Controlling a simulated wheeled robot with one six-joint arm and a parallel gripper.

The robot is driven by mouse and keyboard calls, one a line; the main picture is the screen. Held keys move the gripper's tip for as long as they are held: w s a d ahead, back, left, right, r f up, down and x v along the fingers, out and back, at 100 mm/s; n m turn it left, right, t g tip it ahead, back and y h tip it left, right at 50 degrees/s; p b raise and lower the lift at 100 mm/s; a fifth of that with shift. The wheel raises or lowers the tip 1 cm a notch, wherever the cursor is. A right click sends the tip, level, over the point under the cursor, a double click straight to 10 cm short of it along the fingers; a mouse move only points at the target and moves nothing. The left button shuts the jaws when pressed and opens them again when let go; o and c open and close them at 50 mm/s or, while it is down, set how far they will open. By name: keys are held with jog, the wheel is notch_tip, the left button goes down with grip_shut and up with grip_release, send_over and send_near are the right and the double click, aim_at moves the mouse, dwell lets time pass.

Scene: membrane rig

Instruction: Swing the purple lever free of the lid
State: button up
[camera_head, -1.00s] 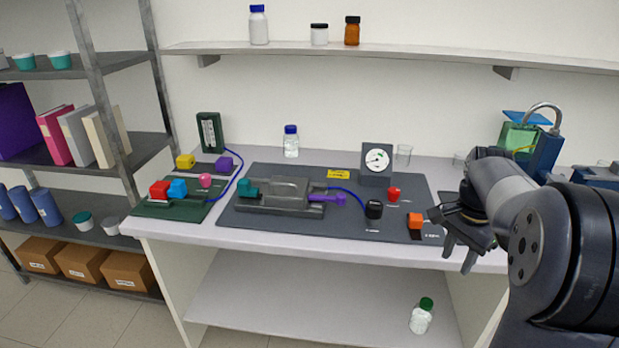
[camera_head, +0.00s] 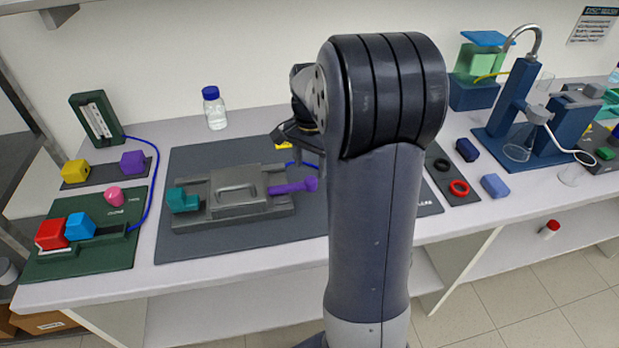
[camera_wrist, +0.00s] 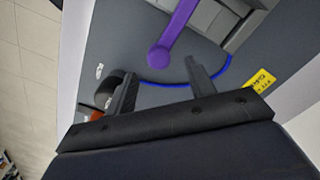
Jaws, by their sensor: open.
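The purple lever (camera_head: 292,187) sticks out to the right from the grey lidded rig on the dark mat. The grey lid (camera_head: 236,190) has a recessed handle, and a teal lever (camera_head: 183,200) is at its left end. In the wrist view the purple lever (camera_wrist: 172,38) has its rounded end near the gap between my fingers, touching neither. My gripper (camera_wrist: 160,82) is open and empty. In the head view my gripper (camera_head: 303,150) is above and behind the lever's end, partly hidden by my arm.
A blue tube (camera_wrist: 170,84) runs behind the lever's end. A yellow label (camera_wrist: 262,79) lies on the mat. A green board with red and blue blocks (camera_head: 130,255) is on the left. A blue-capped bottle (camera_head: 214,108) stands behind. My arm hides the mat's right part.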

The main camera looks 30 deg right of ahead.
aim_at(311, 179)
notch_tip(311, 179, down, 6)
jog(key=shift+s+r, duration=0.1)
jog(key=shift+c, duration=0.4)
grip_shut()
dwell(0.3)
